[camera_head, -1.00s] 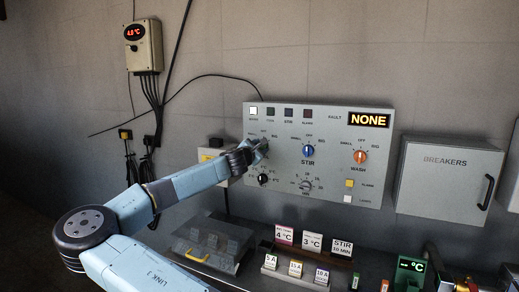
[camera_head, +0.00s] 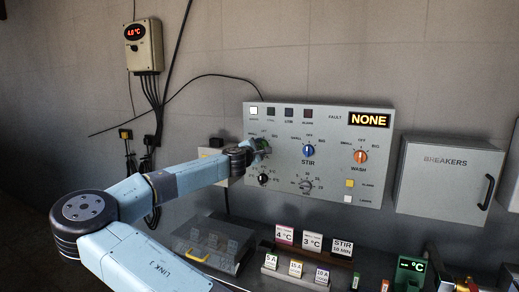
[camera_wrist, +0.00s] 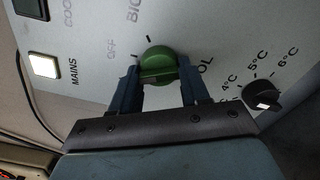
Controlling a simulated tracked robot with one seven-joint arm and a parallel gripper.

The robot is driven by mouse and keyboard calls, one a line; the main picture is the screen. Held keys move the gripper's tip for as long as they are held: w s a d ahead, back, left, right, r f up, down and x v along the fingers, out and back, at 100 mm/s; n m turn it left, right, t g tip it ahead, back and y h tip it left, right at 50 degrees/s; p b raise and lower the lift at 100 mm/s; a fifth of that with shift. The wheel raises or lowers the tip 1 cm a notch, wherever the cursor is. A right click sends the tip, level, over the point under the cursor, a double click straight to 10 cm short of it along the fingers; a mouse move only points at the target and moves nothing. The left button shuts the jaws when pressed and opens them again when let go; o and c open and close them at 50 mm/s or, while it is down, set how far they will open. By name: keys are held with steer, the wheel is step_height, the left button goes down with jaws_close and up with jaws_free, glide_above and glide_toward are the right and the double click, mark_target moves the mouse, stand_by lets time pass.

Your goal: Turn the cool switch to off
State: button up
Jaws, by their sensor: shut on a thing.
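The green cool switch (camera_wrist: 158,65) is a round knob on the grey control panel, with the lettering OFF beside it and part of COOL showing. My gripper (camera_wrist: 160,85) is shut on this knob, with one blue finger on each side of it. In the head view my gripper (camera_head: 250,150) is at the panel's left part, and only a bit of the green knob (camera_head: 263,146) shows past it. The knob's pointer direction is hard to tell.
The control panel (camera_head: 335,115) also carries a blue stir knob (camera_head: 308,151), an orange wash knob (camera_head: 360,157) and a black temperature dial (camera_wrist: 262,95). The fault display (camera_head: 368,120) reads NONE. A shelf with labelled cards (camera_head: 312,242) stands below.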

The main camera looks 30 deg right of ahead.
steer(key=m, duration=0.4)
steer(key=shift+s+d, duration=0.1)
steer(key=shift+f+m, duration=0.1)
steer(key=shift+m, duration=0.5)
steer(key=o, duration=0.7)
steer(key=shift+c, duration=0.2)
steer(key=o, duration=0.4)
steer(key=v, duration=1.3)
steer(key=shift+s+a, duration=0.15)
steer(key=shift+a, duration=0.2)
